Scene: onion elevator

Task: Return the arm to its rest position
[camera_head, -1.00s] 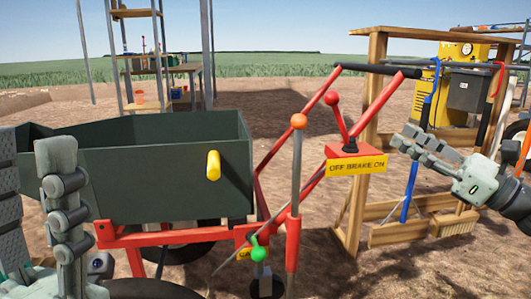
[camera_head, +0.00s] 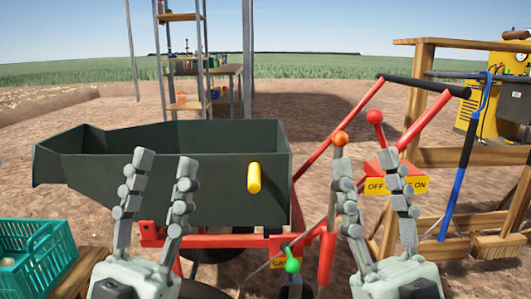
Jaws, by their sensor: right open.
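My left gripper (camera_head: 160,185) points upward in front of the dark green hopper (camera_head: 85,175), its two fingers apart with nothing between them. My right gripper (camera_head: 374,190) also points upward, open and empty, in front of the red frame and brake levers. The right gripper partly covers the OFF BRAKE ON box (camera_head: 415,184) and the orange-knobbed lever (camera_head: 340,138). The red-knobbed lever (camera_head: 375,117) stands just behind it. Both grippers appear clear of these things, with the two hands side by side at the bottom.
A teal crate (camera_head: 62,275) stands at the lower left. A yellow handle (camera_head: 254,178) juts from the hopper, and a green knob (camera_head: 292,265) sits below. Shelving (camera_head: 185,100) is farther back.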

